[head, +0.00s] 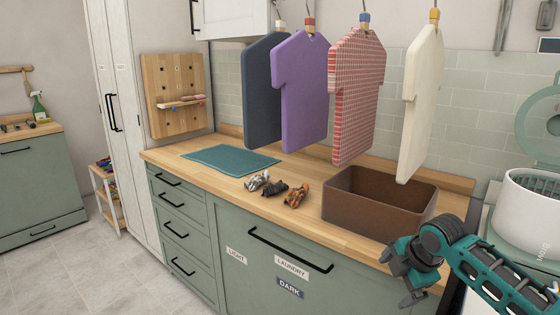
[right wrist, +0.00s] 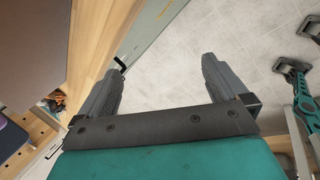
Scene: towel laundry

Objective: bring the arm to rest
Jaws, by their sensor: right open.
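My right gripper (head: 400,277) is in front of the counter at the right, just below the front corner of the brown bin. In the right wrist view it (right wrist: 163,68) is open. Its two grey fingers are wide apart with only the pale tiled floor showing between them. My right arm comes in from the lower right, and the gripper looks clear of the counter front. My left gripper does not show in the head view.
The brown bin (head: 372,214) stands on the wooden counter (head: 225,170). Small crumpled items (head: 275,189) and a teal mat (head: 230,160) lie left of it. Several shirts, including a purple one (head: 301,90), hang above. A white appliance (head: 528,215) stands right. Floor (head: 60,270) is clear.

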